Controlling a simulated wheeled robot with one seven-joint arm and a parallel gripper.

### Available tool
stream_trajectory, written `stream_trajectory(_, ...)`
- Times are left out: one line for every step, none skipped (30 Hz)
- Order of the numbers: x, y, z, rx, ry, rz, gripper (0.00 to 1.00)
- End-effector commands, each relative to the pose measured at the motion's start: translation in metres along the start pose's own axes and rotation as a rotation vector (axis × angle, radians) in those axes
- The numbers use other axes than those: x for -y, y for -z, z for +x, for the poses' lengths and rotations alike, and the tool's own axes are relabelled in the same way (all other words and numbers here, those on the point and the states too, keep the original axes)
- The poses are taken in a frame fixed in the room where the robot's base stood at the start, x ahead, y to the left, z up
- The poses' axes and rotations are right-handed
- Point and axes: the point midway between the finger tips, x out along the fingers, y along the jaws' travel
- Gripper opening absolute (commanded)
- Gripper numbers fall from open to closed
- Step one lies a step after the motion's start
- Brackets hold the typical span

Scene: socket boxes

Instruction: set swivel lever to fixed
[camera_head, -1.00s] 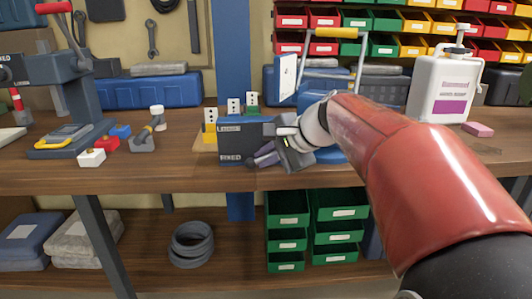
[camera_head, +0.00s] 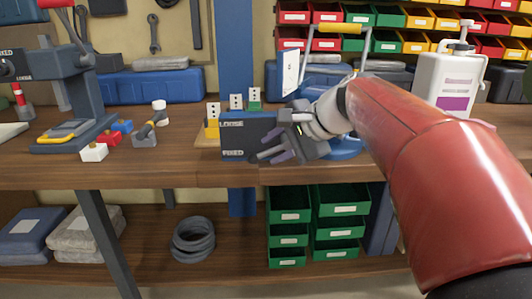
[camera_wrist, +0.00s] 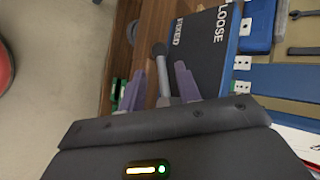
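A dark box (camera_head: 236,140) stands at the bench's front edge, with LOOSE marked above FIXED on its face. In the wrist view its face (camera_wrist: 205,60) carries both labels. A grey lever with a round knob (camera_wrist: 159,48) shows beside the FIXED end of the face. My gripper (camera_head: 268,157) is in front of the box's right part, pointing left. In the wrist view my gripper (camera_wrist: 160,80) has its two purple fingers apart, with the lever appearing between them. I cannot tell whether they touch it. The lever's base is hidden by my gripper.
A press-like stand (camera_head: 82,105) with a red-handled lever and its own FIXED and LOOSE labels is at left. Small coloured blocks (camera_head: 108,138) lie beside it. Socket plates (camera_head: 237,102) stand behind the box. A white jug (camera_head: 447,85) is at right.

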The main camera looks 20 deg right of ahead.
Motion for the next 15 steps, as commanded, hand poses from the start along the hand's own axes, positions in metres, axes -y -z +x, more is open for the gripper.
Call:
stream_trajectory(0.001, 0.0, -0.01, -0.001, 0.002, -0.001, 0.33)
stream_trajectory(0.0, -0.001, -0.014, -0.001, 0.001, -0.001, 0.33)
stream_trajectory(0.0, -0.001, -0.019, 0.001, 0.0, -0.001, 0.33)
stream_trajectory(0.0, -0.001, -0.023, 0.001, -0.001, 0.0, 0.33)
stream_trajectory(0.0, -0.001, -0.025, 0.002, -0.001, -0.001, 0.33)
stream_trajectory(0.0, -0.002, -0.029, 0.003, -0.002, -0.001, 0.33)
stream_trajectory(0.0, -0.002, -0.031, 0.003, -0.002, -0.001, 0.33)
stream_trajectory(0.0, -0.002, -0.032, 0.003, -0.002, -0.001, 0.33)
stream_trajectory(0.0, -0.002, -0.034, 0.004, -0.002, -0.001, 0.33)
stream_trajectory(0.0, -0.002, -0.034, 0.004, -0.002, -0.001, 0.33)
stream_trajectory(0.0, -0.002, -0.034, 0.004, -0.002, -0.001, 0.33)
stream_trajectory(0.0, -0.002, -0.034, 0.004, -0.002, -0.001, 0.33)
stream_trajectory(0.0, -0.002, -0.034, 0.004, -0.002, -0.001, 0.33)
stream_trajectory(0.0, -0.002, -0.034, 0.004, -0.002, -0.001, 0.33)
stream_trajectory(0.0, -0.002, -0.034, 0.004, -0.002, -0.001, 0.33)
